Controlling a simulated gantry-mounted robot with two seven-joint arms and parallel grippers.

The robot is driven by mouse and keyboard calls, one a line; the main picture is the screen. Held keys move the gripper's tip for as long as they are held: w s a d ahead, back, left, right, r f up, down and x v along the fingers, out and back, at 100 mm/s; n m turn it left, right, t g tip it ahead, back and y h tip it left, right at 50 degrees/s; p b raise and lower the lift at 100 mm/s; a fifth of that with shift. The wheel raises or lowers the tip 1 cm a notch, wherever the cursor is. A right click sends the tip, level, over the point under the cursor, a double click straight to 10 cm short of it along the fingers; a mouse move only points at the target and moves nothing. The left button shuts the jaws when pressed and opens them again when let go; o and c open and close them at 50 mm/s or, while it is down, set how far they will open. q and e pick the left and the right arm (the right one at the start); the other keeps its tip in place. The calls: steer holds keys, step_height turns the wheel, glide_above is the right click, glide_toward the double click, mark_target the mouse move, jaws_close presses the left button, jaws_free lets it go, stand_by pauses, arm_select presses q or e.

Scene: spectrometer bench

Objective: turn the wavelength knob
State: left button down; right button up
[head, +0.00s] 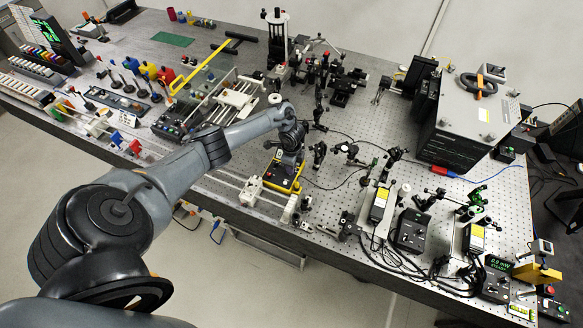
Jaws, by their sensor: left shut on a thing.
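My left arm reaches in from the lower left across the bench. My left gripper (290,168) points down onto a small black and yellow box (272,180) near the bench's front edge. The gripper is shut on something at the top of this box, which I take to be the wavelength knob. The fingers hide the knob, so its shape and angle cannot be seen. My right gripper is not in view.
Optical mounts and posts (352,152) stand close to the right of the box. A large grey instrument (470,120) stands at the back right. A yellow-handled tool (198,68) and coloured parts lie to the left. Cables run across the perforated bench top (385,130).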

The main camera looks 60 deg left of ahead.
arm_select(q)
steer(key=shift+m+b, duration=0.6)
steer(key=shift+m, duration=1)
steer(key=c, duration=1)
jaws_free()
steer(key=shift+c, duration=0.2)
steer(key=shift+r, duration=0.1)
step_height(320, 180, up, 11)
steer(key=p, duration=0.1)
steer(key=shift+f+p, duration=0.2)
steer(key=shift+p, duration=0.2)
